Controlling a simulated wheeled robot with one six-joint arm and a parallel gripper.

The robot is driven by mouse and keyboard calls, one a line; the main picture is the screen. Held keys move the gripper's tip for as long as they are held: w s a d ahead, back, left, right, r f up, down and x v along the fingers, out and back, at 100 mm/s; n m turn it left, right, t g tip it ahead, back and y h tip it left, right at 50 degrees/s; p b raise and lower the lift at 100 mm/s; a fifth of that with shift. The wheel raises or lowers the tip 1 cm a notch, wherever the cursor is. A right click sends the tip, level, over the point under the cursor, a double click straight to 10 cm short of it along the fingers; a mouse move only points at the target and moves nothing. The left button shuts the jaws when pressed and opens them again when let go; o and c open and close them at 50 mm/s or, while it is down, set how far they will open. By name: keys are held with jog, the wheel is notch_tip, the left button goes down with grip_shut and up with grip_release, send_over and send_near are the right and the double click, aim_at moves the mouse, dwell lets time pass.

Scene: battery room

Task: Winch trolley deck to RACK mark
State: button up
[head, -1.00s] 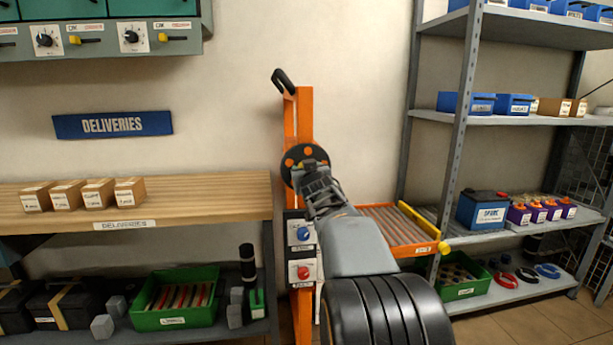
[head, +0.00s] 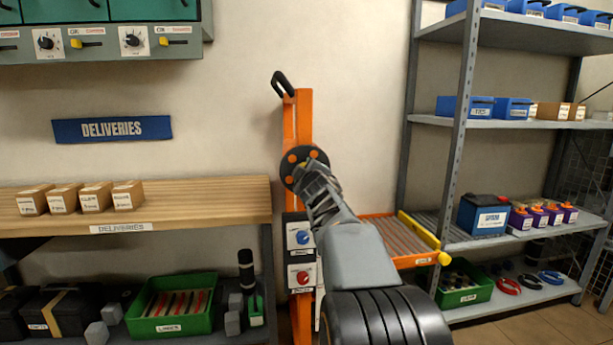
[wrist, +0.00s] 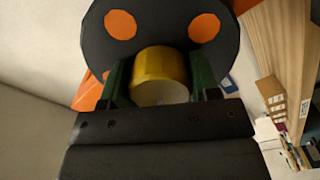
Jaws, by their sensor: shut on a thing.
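The winch trolley has an orange mast (head: 304,115) with a black handle on top. A black winch wheel with orange dots (head: 293,158) is on the mast; it fills the top of the wrist view (wrist: 165,30). My gripper (wrist: 161,82) is shut on the wheel's yellow crank knob (wrist: 160,68), a dark green finger on each side. In the head view my arm covers part of the wheel. The trolley's deck (head: 385,232), with rollers, an orange front and a yellow side bar, sits near the rack's middle shelf. I cannot make out a RACK mark.
A grey rack (head: 500,237) on the right holds a blue battery (head: 484,214) and several small purple items. A wooden deliveries shelf (head: 190,200) with several cartons is on the left. A green bin (head: 172,310) stands below it.

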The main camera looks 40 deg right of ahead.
jog(key=shift+r+n, duration=0.2)
jog(key=shift+n, duration=0.8)
jog(key=o, duration=0.7)
jog(key=shift+a, duration=0.1)
jog(key=shift+c, duration=0.2)
jog(key=shift+o, duration=1.3)
jog(key=shift+f, duration=0.15)
jog(key=p+v, duration=0.1)
jog(key=v, duration=1.2)
jog(key=shift+s, duration=0.35)
jog(key=shift+a, duration=0.1)
